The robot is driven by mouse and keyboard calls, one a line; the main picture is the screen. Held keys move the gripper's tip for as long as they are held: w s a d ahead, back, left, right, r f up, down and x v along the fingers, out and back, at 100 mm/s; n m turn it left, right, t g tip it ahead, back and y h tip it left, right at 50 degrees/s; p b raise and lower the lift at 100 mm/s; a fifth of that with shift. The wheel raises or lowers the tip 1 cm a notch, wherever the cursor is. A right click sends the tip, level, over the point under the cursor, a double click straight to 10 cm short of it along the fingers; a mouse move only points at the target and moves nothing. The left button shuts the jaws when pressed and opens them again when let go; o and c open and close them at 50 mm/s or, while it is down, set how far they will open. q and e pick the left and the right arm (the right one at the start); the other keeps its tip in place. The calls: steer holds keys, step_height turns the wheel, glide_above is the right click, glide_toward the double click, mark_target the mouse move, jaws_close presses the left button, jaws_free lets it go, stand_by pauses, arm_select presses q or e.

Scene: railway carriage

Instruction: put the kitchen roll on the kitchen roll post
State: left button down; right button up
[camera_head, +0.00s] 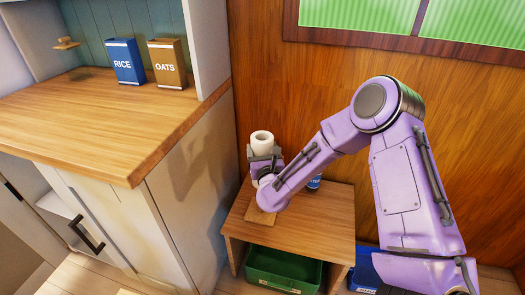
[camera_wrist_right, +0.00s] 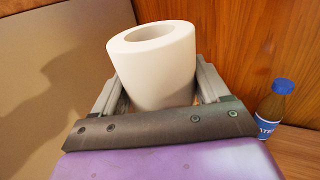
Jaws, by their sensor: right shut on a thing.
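The white kitchen roll (camera_head: 262,139) is upright at the left end of the low wooden table. My right gripper (camera_head: 264,160) is shut on it from the near side. In the right wrist view the roll (camera_wrist_right: 160,75) stands between the two fingers (camera_wrist_right: 158,92), its open top hole facing up and slightly tilted in the picture. A flat wooden piece (camera_head: 259,216) shows under the gripper on the table; it may be the base of the kitchen roll post. No upright post is visible, and the roll's lower end is hidden. My left gripper is not in view.
A bottle with a blue cap and label (camera_wrist_right: 275,105) stands right of the roll, mostly behind my arm in the head view. The low table (camera_head: 325,215) has a green crate (camera_head: 283,270) underneath. A taller cabinet with a counter (camera_head: 90,120) stands close at left; the wall is behind.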

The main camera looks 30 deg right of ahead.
steer(key=shift+f+b, duration=6.95)
steer(key=shift+f, duration=0.8)
steer(key=shift+f+b, duration=0.3)
steer(key=shift+f, duration=0.05)
steer(key=o, duration=1.4)
steer(key=v, duration=1)
steer(key=shift+s, duration=0.25)
steer(key=shift+a, duration=0.1)
